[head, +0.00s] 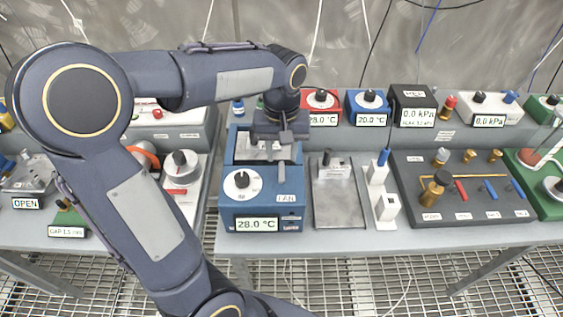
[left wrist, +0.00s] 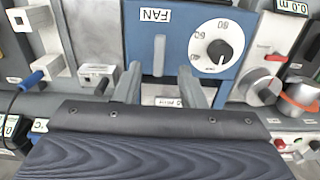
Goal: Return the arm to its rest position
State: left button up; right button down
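My left arm (head: 150,215) rises from the bottom of the head view, bends at the upper left and reaches right. My left gripper (head: 266,152) points down over the open back part of a blue box (head: 262,218) marked FAN, which has a white dial and reads 28.0 °C. In the left wrist view the two grey fingers (left wrist: 167,92) stand apart. A pale labelled piece (left wrist: 168,102) shows between them, with clearance on both sides. My right gripper is not in view.
Right of the box are a grey plate (head: 340,205), white holders (head: 384,205) and a dark valve panel (head: 465,195). Red (head: 320,107) and blue (head: 367,107) dial boxes stand behind. A grey dial device (head: 182,172) is at left.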

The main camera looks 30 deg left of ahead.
pick_arm(q)
jog(key=shift+r, duration=0.7)
jog(key=s+d+m+t+h, duration=0.2)
jog(key=s, duration=0.6)
jog(key=s+d+f+m+t+h, duration=0.1)
jog(key=s+d+m+t, duration=0.1)
jog(key=s, duration=0.6)
jog(key=shift+d+t+h, duration=0.35)
jog(key=shift+t+h, duration=0.05)
jog(key=shift+t, duration=0.4)
